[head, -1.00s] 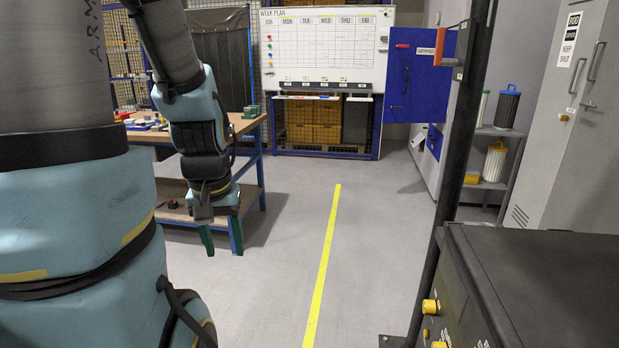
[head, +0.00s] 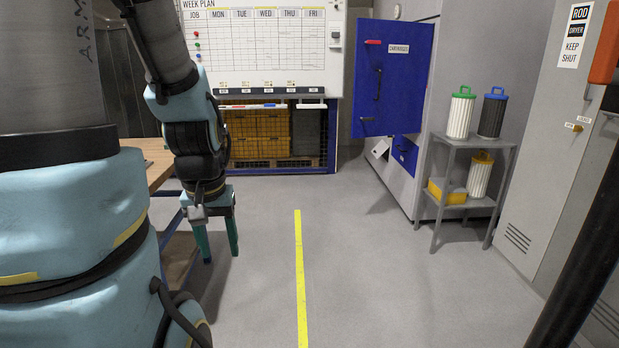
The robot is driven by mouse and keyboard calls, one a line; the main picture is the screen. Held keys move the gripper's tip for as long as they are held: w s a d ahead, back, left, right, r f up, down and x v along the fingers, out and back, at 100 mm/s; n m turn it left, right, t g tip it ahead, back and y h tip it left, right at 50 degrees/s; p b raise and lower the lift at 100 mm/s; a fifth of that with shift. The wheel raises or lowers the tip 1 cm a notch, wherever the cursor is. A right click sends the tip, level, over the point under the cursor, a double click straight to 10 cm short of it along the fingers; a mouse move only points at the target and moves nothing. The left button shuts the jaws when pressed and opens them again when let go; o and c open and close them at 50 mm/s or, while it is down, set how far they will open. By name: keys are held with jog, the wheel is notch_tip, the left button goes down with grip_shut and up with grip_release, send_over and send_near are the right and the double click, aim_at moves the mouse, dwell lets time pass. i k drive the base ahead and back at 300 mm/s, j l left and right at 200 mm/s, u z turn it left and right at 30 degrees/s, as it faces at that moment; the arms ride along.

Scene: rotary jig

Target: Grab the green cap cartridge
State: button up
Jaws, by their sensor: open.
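The green cap cartridge (head: 460,113) is a white pleated cylinder with a green handled cap. It stands upright on the top shelf of a small grey rack (head: 468,141) at the right of the head view. My gripper (head: 216,250) hangs at the left with its two green fingers apart, empty and pointing down over the floor. It is well to the left of the rack and apart from it.
A blue-capped dark cartridge (head: 492,113) stands close to the right of the green one. A yellow-capped cartridge (head: 480,174) and a yellow bin (head: 447,191) are on the lower shelf. An open blue door (head: 393,75) is left of the rack. Grey floor (head: 380,270) lies clear between.

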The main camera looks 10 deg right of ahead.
aim_at(459, 119)
jog(key=i+l+z, duration=0.25)
jog(key=i+z, duration=0.2)
jog(key=i, duration=0.2)
jog(key=i+z, duration=0.4)
jog(key=i, duration=0.3)
jog(key=i+j+z, duration=0.15)
jog(key=i+z, duration=0.3)
jog(key=i, duration=0.25)
